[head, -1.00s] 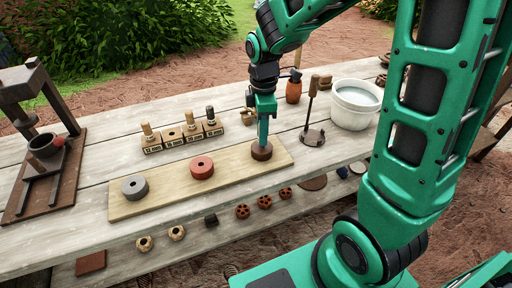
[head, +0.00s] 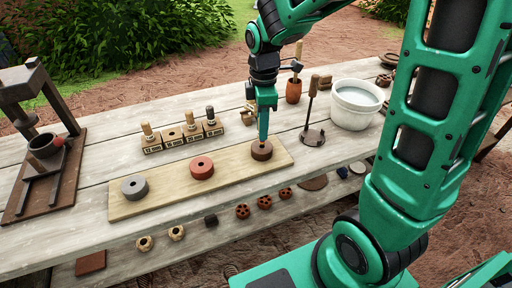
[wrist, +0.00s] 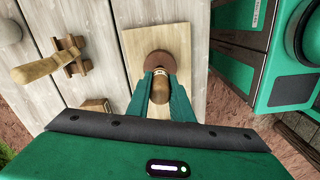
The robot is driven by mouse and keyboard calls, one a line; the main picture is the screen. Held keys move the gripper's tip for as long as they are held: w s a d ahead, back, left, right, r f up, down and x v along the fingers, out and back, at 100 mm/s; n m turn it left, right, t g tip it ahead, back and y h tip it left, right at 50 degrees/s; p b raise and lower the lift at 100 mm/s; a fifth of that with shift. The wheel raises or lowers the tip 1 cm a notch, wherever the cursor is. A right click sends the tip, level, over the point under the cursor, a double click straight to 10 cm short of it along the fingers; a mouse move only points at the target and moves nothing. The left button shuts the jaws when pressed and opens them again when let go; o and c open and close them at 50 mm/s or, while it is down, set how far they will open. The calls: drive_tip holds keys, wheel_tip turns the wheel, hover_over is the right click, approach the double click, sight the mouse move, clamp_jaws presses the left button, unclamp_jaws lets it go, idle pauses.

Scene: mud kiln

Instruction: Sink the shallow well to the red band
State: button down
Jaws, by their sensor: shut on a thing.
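My gripper (head: 263,138) is shut on a wooden-handled tool (wrist: 160,88), which shows between my fingers in the wrist view. The tool is over a dark brown clay disc (head: 262,151), also in the wrist view (wrist: 160,60). The tool's lower end and any red band are hidden or too small to make out, so I cannot tell how deep it sits. The brown disc lies at the right end of a pale board (head: 228,178). A red disc (head: 201,167) and a grey disc (head: 134,187) lie further left, each with a dark centre mark.
A labelled block row (head: 182,138) behind the board holds several upright tools and one empty slot. A white bucket (head: 355,107), an orange-brown jar (head: 293,91) and a stand (head: 312,136) are to the right. A dark press (head: 40,150) stands at far left.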

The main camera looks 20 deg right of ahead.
drive_tip(key=shift+r, duration=2.5)
